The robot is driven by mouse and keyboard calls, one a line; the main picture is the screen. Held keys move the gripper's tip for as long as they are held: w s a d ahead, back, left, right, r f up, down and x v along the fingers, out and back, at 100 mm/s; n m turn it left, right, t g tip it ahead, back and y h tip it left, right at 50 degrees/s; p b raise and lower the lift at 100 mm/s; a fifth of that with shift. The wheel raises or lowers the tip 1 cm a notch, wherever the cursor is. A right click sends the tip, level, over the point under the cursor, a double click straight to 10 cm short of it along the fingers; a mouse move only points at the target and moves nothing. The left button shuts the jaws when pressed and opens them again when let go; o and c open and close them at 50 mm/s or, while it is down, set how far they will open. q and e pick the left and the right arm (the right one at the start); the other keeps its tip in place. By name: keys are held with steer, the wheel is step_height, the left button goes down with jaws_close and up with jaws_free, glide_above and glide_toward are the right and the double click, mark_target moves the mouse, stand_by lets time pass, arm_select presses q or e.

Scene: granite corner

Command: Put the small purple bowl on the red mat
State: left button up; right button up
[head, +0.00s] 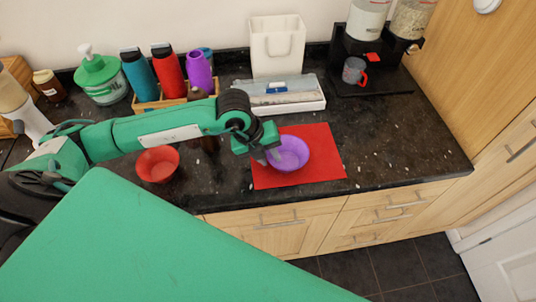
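The small purple bowl (291,152) is upright over the left-middle part of the red mat (322,171). I cannot tell whether it rests on the mat or hangs just above it. My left gripper (267,157) points down at the bowl's left rim, with its fingertips at that rim. The fingers are too small and partly hidden to show whether they grip the rim. My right gripper is not in view.
A red bowl (158,164) stands left on the dark counter, below my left arm. The counter right of the mat is clear.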

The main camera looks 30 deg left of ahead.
arm_select(q)
steer(key=shift+r, duration=0.15)
steer(key=shift+a+r, duration=0.15)
steer(key=shift+r, duration=0.2)
steer(key=b+v, duration=0.2)
steer(key=v, duration=0.9)
steer(key=shift+b, duration=0.3)
steer(key=shift+s, duration=0.15)
